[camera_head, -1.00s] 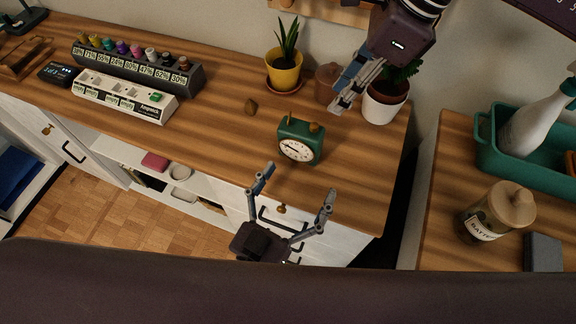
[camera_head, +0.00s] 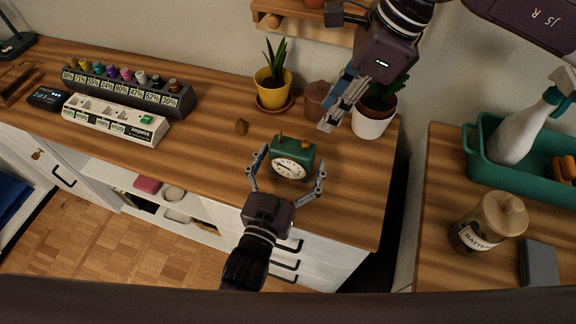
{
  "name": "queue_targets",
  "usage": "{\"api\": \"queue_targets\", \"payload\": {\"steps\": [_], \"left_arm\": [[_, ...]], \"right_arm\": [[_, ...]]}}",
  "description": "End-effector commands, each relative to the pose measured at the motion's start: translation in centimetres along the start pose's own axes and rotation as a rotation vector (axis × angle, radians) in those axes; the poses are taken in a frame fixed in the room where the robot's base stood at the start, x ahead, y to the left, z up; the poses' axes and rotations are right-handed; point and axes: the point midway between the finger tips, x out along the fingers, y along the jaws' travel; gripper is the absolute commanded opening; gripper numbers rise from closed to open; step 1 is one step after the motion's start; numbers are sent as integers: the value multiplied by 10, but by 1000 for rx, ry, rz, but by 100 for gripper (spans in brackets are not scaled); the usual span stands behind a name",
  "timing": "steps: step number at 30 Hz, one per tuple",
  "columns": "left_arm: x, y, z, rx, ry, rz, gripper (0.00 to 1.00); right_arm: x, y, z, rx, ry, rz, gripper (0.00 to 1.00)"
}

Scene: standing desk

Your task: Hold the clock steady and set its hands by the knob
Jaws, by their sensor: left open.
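The green clock (camera_head: 294,149) with a white face and brass-coloured parts on top stands upright on the wooden desk (camera_head: 215,165). Its face points toward the desk's front edge. My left gripper (camera_head: 288,162) is open, with one finger on each side of the clock; I cannot tell whether they touch it. My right gripper (camera_head: 333,118) is above the desk, up and to the right of the clock, pointing down-left. Its fingers look close together, but their opening is unclear. The knob cannot be made out clearly.
A yellow plant pot (camera_head: 272,92), a brown pot (camera_head: 316,98) and a white plant pot (camera_head: 371,121) stand behind the clock. The desk's front middle is clear.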

Motion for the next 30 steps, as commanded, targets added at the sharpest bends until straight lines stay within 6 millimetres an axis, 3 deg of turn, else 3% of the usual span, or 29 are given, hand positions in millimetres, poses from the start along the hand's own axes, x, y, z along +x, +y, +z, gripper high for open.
{"api": "queue_targets", "payload": {"steps": [8,22,30], "left_arm": [[2,0,0,0,-1,0,90],[1,0,0,0,0,0,38],[1,0,0,-1,0,0,36]], "right_arm": [[0,0,0,0,0,0,29],[0,0,0,0,0,0,29],[-7,-6,1,-76,-9,30,31]]}}
